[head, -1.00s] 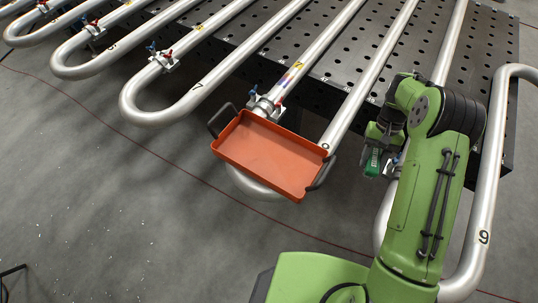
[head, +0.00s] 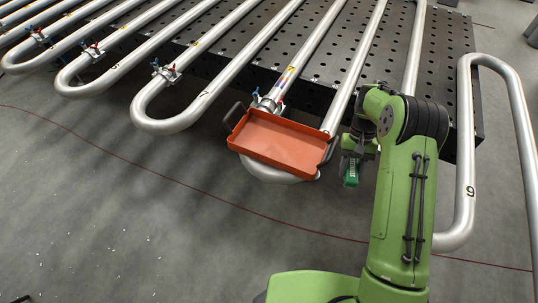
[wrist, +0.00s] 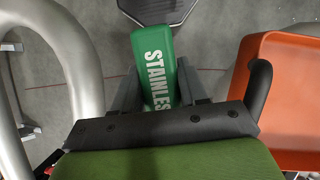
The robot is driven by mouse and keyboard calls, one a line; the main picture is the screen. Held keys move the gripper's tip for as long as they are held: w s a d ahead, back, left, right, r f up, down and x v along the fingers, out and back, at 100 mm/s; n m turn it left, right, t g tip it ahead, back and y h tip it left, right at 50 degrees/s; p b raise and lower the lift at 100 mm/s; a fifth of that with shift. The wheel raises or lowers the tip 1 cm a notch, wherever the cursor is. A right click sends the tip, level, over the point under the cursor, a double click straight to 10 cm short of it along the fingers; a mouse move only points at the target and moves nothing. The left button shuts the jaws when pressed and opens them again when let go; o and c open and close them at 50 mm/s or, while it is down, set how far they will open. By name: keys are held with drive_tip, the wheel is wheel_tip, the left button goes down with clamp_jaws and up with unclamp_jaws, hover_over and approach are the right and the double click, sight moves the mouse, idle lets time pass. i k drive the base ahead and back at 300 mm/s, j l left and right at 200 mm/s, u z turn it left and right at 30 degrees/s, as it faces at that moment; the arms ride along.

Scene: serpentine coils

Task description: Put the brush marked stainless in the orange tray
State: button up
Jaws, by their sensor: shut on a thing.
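The green brush (wrist: 158,70) has white lettering reading "STAINLES", with the rest hidden behind my gripper's dark plate. My gripper (wrist: 160,92) is shut on it, one grey finger on each side. In the head view, the brush (head: 351,173) hangs from my gripper (head: 355,150), just right of the tray. The orange tray (head: 277,139) has two dark handles and rests on the bend of a silver pipe. It looks empty. In the wrist view, the tray (wrist: 290,85) is at the right, apart from the brush.
Several silver serpentine pipes (head: 222,81) run across a dark perforated table (head: 435,75). A large pipe loop (head: 466,150) stands right of my arm. In the wrist view, a pipe (wrist: 82,60) curves close at left. The grey floor at front left is clear.

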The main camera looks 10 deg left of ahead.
sight(284, 156)
drive_tip(key=k+j, duration=0.3)
drive_tip(key=j, duration=0.15)
drive_tip(key=j+u, duration=0.1)
drive_tip(key=j, duration=0.15)
drive_tip(key=i+j+u, duration=0.1)
drive_tip(key=i+j, duration=0.1)
drive_tip(key=j, duration=0.4)
drive_tip(key=i+j, duration=0.1)
drive_tip(key=j, duration=0.4)
drive_tip(key=i+j+z, duration=0.1)
drive_tip(key=j, duration=0.4)
drive_tip(key=i+j, duration=0.15)
drive_tip(key=j, duration=0.35)
